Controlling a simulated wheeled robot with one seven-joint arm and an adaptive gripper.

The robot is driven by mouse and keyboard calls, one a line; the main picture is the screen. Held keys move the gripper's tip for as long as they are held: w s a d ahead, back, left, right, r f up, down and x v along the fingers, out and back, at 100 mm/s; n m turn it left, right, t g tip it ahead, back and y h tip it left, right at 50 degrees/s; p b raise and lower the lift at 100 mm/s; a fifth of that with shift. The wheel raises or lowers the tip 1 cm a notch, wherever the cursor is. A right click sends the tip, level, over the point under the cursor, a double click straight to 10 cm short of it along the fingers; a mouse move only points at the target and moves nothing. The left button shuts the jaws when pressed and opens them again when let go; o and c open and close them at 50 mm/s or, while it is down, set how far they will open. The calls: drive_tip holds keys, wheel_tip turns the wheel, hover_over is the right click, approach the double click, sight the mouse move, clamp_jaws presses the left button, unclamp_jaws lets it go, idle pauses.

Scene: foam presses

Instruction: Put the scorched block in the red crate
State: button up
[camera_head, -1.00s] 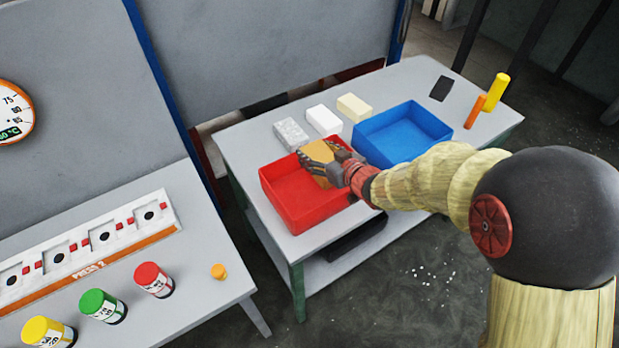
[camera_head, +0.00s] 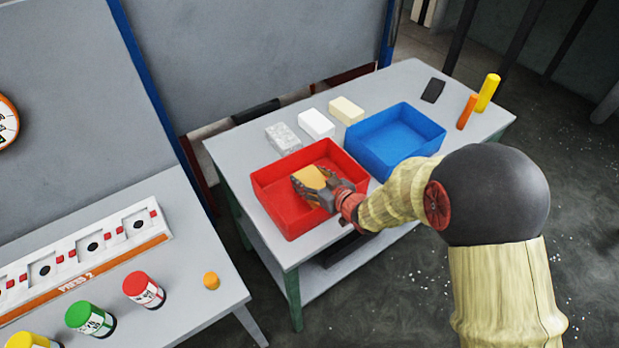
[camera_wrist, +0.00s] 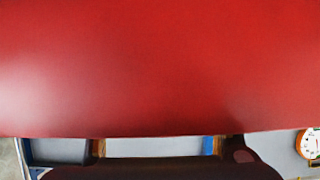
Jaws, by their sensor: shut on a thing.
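My gripper (camera_head: 312,190) is shut on an orange-tan block (camera_head: 308,176), partly hidden by the fingers. In the head view the gripper and block are inside the outline of the red crate (camera_head: 270,185), over its floor. I cannot tell whether the block touches the floor. In the wrist view a plain red surface (camera_wrist: 160,65) fills most of the picture, and the block does not show clearly there.
A blue crate (camera_head: 425,150) stands right of the red crate. Behind them lie a speckled grey block (camera_head: 283,138), a white block (camera_head: 316,124) and a cream block (camera_head: 346,110). Orange (camera_head: 467,111) and yellow (camera_head: 488,92) cylinders stand at the table's right end.

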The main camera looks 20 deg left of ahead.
drive_tip(key=shift+f+b, duration=0.4)
drive_tip(key=shift+f, duration=0.1)
drive_tip(key=shift+f, duration=0.15)
drive_tip(key=o, duration=0.6)
drive_tip(key=shift+s, duration=0.1)
drive_tip(key=o, duration=0.4)
drive_tip(key=shift+f, duration=0.1)
drive_tip(key=shift+o, duration=0.2)
drive_tip(key=shift+r+p, duration=0.4)
drive_tip(key=v, duration=0.3)
drive_tip(key=p+v, duration=0.1)
drive_tip(key=v, duration=0.3)
drive_tip(key=p+v, duration=0.1)
drive_tip(key=v, duration=0.2)
drive_tip(key=shift+d+r, duration=0.15)
drive_tip(key=shift+r, duration=0.4)
drive_tip(key=shift+v, duration=0.8)
